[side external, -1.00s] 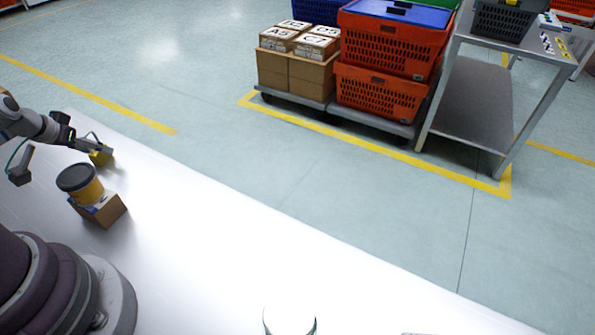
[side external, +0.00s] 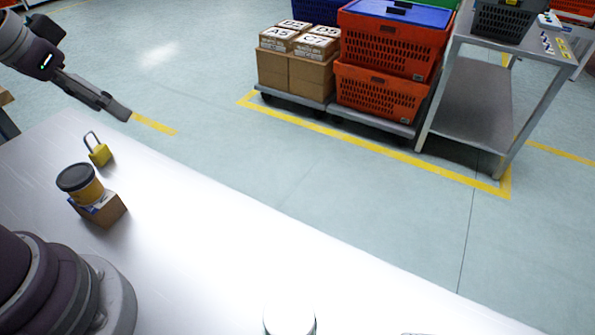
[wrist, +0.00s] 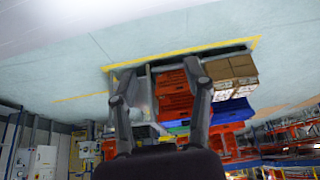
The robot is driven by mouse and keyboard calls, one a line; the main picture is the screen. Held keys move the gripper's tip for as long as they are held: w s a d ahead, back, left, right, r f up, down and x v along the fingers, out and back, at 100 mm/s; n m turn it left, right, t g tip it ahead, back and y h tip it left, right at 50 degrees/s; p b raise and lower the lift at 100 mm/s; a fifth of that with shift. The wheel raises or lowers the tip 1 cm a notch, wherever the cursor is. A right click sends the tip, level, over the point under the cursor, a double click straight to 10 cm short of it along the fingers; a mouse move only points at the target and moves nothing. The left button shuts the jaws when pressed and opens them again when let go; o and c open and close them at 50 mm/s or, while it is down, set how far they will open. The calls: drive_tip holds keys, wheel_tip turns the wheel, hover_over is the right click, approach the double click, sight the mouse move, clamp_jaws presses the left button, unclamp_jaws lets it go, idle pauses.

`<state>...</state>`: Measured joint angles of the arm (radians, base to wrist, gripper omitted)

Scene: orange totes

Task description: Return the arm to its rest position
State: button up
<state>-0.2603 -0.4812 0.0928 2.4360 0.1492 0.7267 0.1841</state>
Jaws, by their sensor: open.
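My gripper (side external: 118,108) is raised above the far left edge of the white table (side external: 190,215) in the side external view. In the wrist view its two fingers (wrist: 160,88) stand apart with nothing between them, pointing out over the floor and the stacked crates. A yellow padlock (side external: 99,154) with a dark shackle stands upright on the table, below and apart from my gripper. A yellow tub with a dark lid (side external: 80,183) sits on a small cardboard box (side external: 103,210) nearer the camera.
Beyond the table are cardboard boxes (side external: 312,75) and orange crates (side external: 377,93) on low dollies. A grey metal table (side external: 465,100) stands beside them. A round white-topped object (side external: 290,320) is at the table's front edge. The middle of the table is clear.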

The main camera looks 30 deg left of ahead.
drive_tip(key=s+d, duration=0.1)
drive_tip(key=s+d+r, duration=0.1)
drive_tip(key=s+d, duration=0.1)
drive_tip(key=d, duration=0.1)
drive_tip(key=shift+r, duration=0.25)
idle(0.9)
